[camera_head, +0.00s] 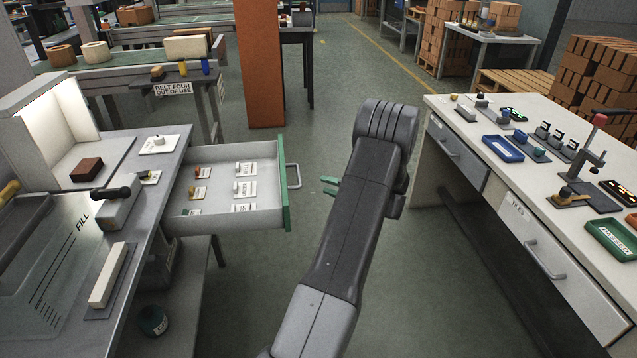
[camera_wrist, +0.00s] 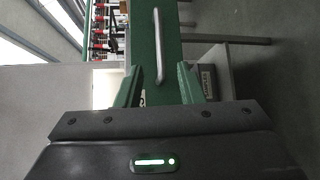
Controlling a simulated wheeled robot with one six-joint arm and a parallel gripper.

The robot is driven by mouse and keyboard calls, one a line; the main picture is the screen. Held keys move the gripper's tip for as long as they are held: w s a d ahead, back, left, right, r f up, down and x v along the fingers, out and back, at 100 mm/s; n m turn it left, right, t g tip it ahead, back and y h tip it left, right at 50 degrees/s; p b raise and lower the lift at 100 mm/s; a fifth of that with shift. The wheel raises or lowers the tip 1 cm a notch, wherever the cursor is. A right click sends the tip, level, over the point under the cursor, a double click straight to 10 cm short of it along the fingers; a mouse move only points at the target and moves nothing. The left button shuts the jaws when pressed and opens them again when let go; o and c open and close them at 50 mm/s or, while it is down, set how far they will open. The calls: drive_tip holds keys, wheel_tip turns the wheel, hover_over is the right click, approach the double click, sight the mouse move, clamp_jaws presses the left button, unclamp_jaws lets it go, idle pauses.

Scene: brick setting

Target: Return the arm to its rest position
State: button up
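My arm reaches up the middle of the head view over the floor, its wrist bent at the top. The green fingertips of my gripper (camera_head: 330,187) show left of the forearm, partly hidden by it. In the wrist view my gripper (camera_wrist: 159,85) has its two green fingers spread, with nothing between them. The fingers face the green front of an open drawer (camera_head: 284,185). Its metal handle (camera_head: 294,175) also shows in the wrist view (camera_wrist: 158,45), beyond the fingertips and seemingly apart from them.
The pulled-out drawer holds several small items on white cards and juts from the left bench (camera_head: 140,225). A white workbench (camera_head: 490,115) with trays and small tools stands on the right. An orange-brown pillar (camera_head: 260,65) stands behind. The floor between the benches is clear.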

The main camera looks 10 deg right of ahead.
sight(298, 174)
drive_tip(key=shift+s+d, duration=0.2)
drive_tip(key=shift+s, duration=0.05)
drive_tip(key=x, duration=1.3)
drive_tip(key=shift+w+a+b, duration=0.2)
drive_tip(key=shift+a+b, duration=0.1)
drive_tip(key=shift+w+a, duration=0.15)
drive_tip(key=shift+a, duration=0.25)
